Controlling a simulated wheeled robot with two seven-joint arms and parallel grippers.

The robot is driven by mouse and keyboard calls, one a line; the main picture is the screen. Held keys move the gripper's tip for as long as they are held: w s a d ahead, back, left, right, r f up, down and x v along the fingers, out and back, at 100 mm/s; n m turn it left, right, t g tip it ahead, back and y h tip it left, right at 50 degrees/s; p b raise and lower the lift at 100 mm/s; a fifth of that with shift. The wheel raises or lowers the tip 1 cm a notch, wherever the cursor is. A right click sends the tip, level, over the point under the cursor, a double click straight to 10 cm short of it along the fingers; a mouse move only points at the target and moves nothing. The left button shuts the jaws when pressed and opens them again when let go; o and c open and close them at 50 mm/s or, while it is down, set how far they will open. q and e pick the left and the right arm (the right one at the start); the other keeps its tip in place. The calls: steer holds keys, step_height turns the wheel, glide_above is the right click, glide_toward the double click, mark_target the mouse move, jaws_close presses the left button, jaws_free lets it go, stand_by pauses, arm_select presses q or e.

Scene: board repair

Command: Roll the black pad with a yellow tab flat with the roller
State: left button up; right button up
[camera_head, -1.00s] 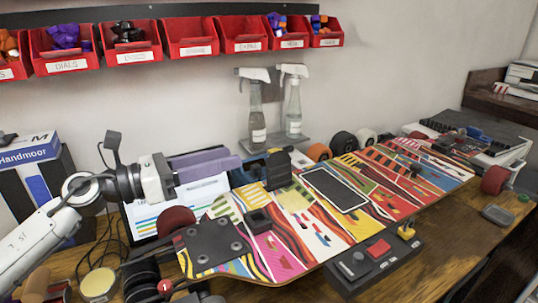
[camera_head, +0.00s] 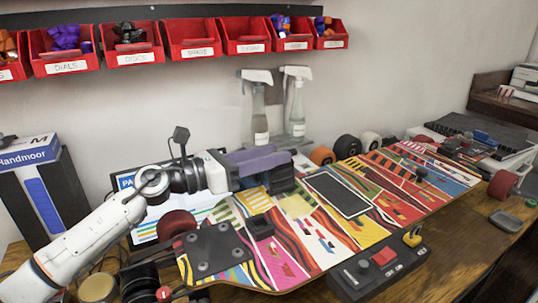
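A black rectangular pad (camera_head: 341,193) with a pale outline lies on the colourful board (camera_head: 292,207), right of its middle. I cannot make out a yellow tab on it. My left gripper (camera_head: 275,163), with purple fingers, is above the board's back edge, left of the pad and apart from it. A dark object (camera_head: 281,180) is right at its fingertips; the fingers partly cover it, and I cannot tell whether it is held or whether it is the roller. The finger gap is not clear. My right gripper is not in view.
Two spray bottles (camera_head: 260,122) stand behind the board by the wall. Red bins (camera_head: 192,40) hang above. A black control box (camera_head: 378,268) with a red button sits at the front of the board. Wheels (camera_head: 346,145) line the back edge.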

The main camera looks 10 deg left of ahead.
arm_select(q)
jaws_close()
steer(key=shift+s, duration=0.1)
steer(key=m, duration=0.1)
steer(key=s+d+m, duration=0.1)
steer(key=s+m+b, duration=0.1)
steer(key=shift+s+d+r+m, duration=0.15)
steer(key=shift+d+r+m, duration=0.15)
steer(key=shift+m, duration=0.1)
steer(key=shift+s+d+f+m, duration=0.1)
steer(key=shift+s+d+m, duration=0.35)
steer(key=shift+m, duration=0.35)
steer(key=shift+s+d+f+m, duration=0.1)
steer(key=shift+s+d+m, duration=0.1)
steer(key=shift+s+m, duration=0.45)
steer(key=shift+w+m, duration=0.15)
steer(key=shift+m, duration=0.1)
